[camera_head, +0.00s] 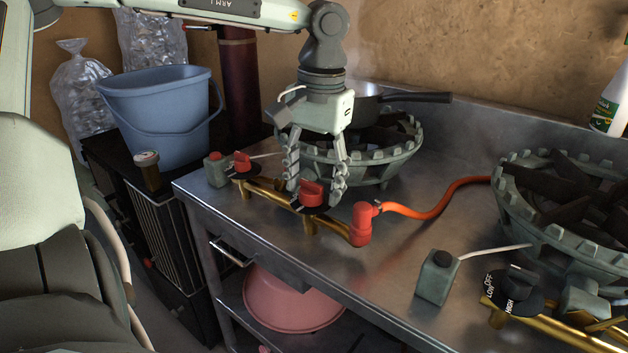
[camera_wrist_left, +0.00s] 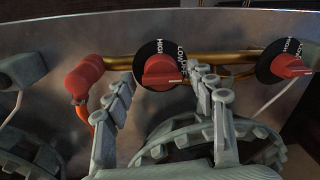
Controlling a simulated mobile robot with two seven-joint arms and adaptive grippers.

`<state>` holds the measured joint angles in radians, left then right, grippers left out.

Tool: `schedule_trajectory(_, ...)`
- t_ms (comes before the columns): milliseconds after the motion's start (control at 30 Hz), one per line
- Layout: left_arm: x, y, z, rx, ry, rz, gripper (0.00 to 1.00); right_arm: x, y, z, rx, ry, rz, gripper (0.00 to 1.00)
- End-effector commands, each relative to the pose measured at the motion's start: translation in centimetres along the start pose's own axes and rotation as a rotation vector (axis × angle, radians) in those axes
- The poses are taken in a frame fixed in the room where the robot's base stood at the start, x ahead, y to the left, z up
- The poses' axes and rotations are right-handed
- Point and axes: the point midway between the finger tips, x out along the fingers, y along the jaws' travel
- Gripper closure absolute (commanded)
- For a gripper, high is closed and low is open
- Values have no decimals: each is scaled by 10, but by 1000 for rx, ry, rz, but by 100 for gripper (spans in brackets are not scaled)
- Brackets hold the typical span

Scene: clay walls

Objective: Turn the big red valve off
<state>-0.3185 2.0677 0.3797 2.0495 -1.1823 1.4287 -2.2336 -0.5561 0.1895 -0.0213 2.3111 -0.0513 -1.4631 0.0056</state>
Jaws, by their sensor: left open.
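The big red valve (camera_head: 311,194) is a red knob on a black dial, on the brass pipe along the front of the metal counter. In the left wrist view the red valve (camera_wrist_left: 162,71) shows HIGH and LOW lettering on its dial. My left gripper (camera_head: 315,190) points down over it, open, with one finger on each side of the knob. In the left wrist view the left gripper's fingers (camera_wrist_left: 165,80) also frame the knob; I cannot tell whether they touch it. My right gripper is not in view.
A smaller red knob (camera_head: 241,163) sits left along the pipe. A red elbow (camera_head: 361,224) with an orange hose (camera_head: 440,208) is at its right. A burner ring (camera_head: 385,165) with a pan (camera_head: 366,106) stands close behind my gripper. A second burner (camera_head: 560,205) is at right.

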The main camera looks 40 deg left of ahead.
Motion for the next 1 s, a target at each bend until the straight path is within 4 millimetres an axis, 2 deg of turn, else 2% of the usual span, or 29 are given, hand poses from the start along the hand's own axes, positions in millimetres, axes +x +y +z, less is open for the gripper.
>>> schedule_trajectory(167,-4,0,0,-1,0,-1,44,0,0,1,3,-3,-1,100)
schedule_trajectory(267,-15,0,-1,-1,3,-2,44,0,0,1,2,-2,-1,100)
schedule_trajectory(700,-102,0,-1,0,4,0,44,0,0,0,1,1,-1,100)
schedule_trajectory(833,-115,0,-1,-1,1,0,44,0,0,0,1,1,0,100)
schedule_trajectory(1000,-120,1,0,1,0,0,44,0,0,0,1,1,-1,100)
